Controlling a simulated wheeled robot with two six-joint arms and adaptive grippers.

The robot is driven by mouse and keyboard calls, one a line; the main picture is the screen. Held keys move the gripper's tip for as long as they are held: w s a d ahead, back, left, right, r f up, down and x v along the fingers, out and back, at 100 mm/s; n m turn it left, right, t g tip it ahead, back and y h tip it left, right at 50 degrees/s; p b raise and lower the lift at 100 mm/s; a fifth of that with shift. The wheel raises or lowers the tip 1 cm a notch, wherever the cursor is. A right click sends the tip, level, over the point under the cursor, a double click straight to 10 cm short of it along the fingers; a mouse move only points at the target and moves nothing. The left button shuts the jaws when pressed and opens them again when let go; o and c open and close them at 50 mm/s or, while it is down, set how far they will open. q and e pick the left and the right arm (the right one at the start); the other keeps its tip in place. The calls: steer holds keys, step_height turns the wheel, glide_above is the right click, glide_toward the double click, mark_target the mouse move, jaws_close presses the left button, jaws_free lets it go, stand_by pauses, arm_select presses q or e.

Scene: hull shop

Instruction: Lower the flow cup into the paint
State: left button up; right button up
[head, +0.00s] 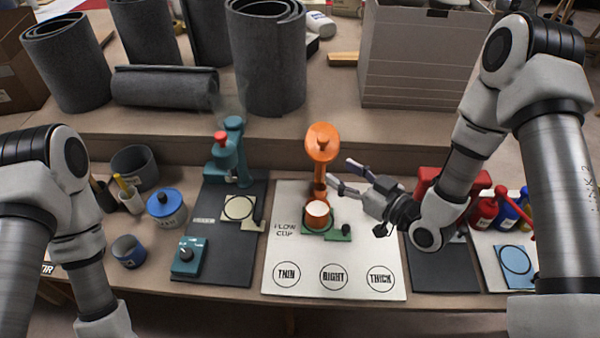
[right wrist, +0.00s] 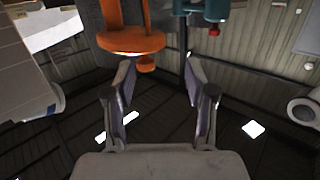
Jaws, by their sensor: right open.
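An orange stand (head: 322,142) with a rounded head rises at the back of the white FLOW CUP board (head: 275,255). Below its head, an orange pot (head: 318,216) with a pale top sits on a green base (head: 342,236). I cannot clearly tell a separate flow cup from the stand's orange parts. My right gripper (head: 340,173) is open and empty, just right of the stand, its fingers pointing toward it. In the right wrist view, an orange disc (right wrist: 130,42) with a knob below it lies ahead of the open fingers (right wrist: 158,68). My left gripper is out of view.
A teal press (head: 232,150) on a dark mat stands left of the board. A red rack (head: 428,180) and several coloured bottles (head: 483,212) are at right, close to my right arm. The board's front, with THIN, RIGHT and THICK circles, is clear.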

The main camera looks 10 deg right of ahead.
mark_target(323, 141)
steer(key=shift+t, duration=0.6)
steer(key=w+a, duration=0.1)
steer(key=w, duration=0.2)
steer(key=w+r, duration=0.1)
steer(key=w, duration=0.2)
steer(key=w+a+r, duration=0.1)
steer(key=w, duration=0.2)
steer(key=shift+w+a, duration=0.15)
steer(key=shift+a, duration=0.15)
steer(key=shift+r, duration=0.1)
steer(key=shift+c, duration=0.7)
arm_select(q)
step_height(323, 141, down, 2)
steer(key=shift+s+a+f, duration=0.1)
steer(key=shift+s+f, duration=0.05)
arm_select(e)
jaws_close()
